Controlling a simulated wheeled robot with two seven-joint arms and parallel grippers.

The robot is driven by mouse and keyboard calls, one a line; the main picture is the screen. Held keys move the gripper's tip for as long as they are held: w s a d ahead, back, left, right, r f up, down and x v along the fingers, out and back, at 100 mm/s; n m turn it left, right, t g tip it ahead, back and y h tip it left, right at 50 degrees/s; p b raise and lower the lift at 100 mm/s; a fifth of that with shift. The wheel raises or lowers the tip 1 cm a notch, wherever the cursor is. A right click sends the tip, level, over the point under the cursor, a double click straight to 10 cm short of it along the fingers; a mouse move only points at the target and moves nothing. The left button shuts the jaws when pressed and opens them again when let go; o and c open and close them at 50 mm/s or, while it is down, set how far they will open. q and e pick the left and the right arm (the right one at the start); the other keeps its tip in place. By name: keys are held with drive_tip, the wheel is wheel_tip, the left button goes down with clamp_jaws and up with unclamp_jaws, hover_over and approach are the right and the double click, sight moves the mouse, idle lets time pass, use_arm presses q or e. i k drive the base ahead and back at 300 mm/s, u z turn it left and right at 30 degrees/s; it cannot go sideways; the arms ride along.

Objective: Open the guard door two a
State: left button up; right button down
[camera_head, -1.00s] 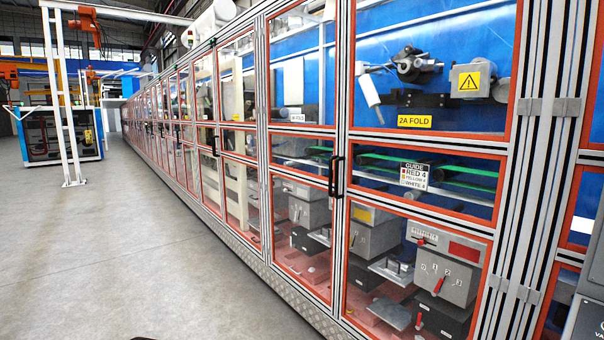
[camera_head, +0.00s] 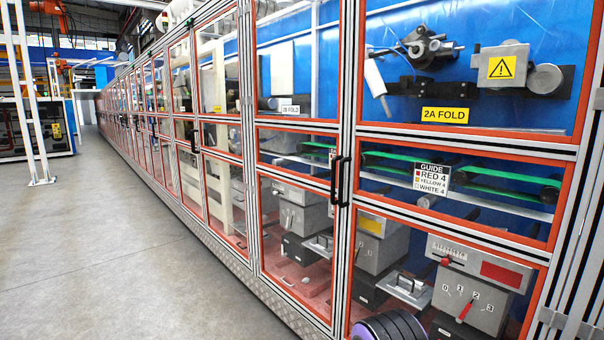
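Guard door 2A (camera_head: 452,139) is the tall orange-framed glazed door on the right, with a yellow "2A FOLD" label (camera_head: 445,116). It appears shut, flush with the row of guards. Its black vertical handle (camera_head: 346,182) is on its left edge, close beside the handle of the neighbouring 2B door (camera_head: 297,124). Neither gripper's fingers show. A dark ringed part at the bottom edge, in front of the door's lower panel, seems to be a link of my own arm.
Behind the glass are a red-lever selector box (camera_head: 470,299) and a "GUIDE" sign (camera_head: 432,178). Other guard doors run away to the left. The grey floor (camera_head: 120,255) at left is clear. A white post frame (camera_head: 28,120) stands further back.

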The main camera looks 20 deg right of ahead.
sight(579, 154)
drive_tip(key=z, duration=0.1)
drive_tip(key=i, duration=0.85)
drive_tip(key=z, duration=1.05)
drive_tip(key=i, duration=0.65)
drive_tip(key=z, duration=0.55)
